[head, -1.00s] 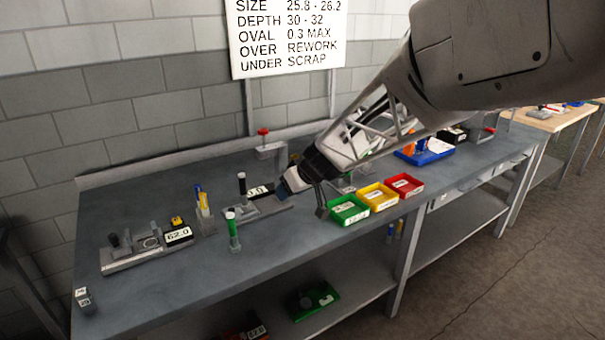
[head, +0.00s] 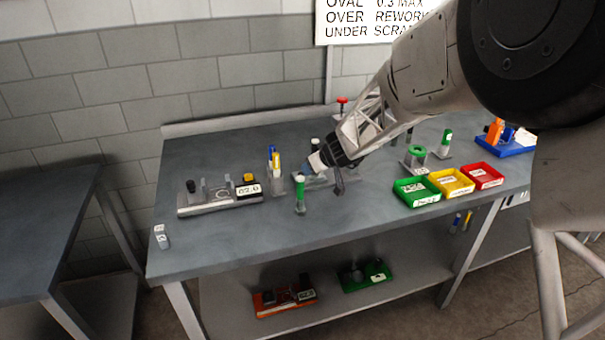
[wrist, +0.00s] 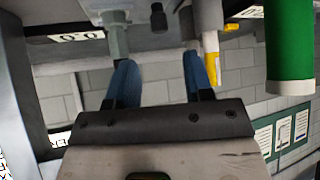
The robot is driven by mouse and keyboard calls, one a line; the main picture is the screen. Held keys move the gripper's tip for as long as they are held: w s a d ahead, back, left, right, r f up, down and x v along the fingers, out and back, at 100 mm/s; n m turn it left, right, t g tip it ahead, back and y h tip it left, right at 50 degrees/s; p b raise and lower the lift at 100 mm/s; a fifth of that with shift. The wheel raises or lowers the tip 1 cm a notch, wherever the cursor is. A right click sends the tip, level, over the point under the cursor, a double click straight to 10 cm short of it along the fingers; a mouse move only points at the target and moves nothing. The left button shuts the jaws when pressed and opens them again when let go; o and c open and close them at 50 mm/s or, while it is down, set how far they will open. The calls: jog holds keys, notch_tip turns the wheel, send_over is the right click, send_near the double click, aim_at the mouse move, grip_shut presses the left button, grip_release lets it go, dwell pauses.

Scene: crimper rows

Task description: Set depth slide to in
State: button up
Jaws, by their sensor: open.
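My gripper (head: 308,171) is open, low over the bench at a grey gauge (head: 346,178) that my arm largely covers. In the wrist view its two blue fingers (wrist: 161,80) are apart with a gap between them. A pale grey post (wrist: 117,38) stands just beyond the left finger, with a black knob (wrist: 158,17) beside it. The gauge's display (wrist: 75,37) reads about 0.0 in the wrist view. I cannot tell which part is the depth slide, or whether a finger touches it.
A green-topped cylinder (head: 300,190) stands close by, large at right in the wrist view (wrist: 290,45). Blue and yellow pens (head: 275,172) stand left of it. Another gauge, display 62.0 (head: 248,190), sits farther left. Green (head: 418,201), yellow and red trays lie right.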

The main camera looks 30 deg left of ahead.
aim_at(302, 174)
jog(key=shift+x, duration=3.85)
grip_shut()
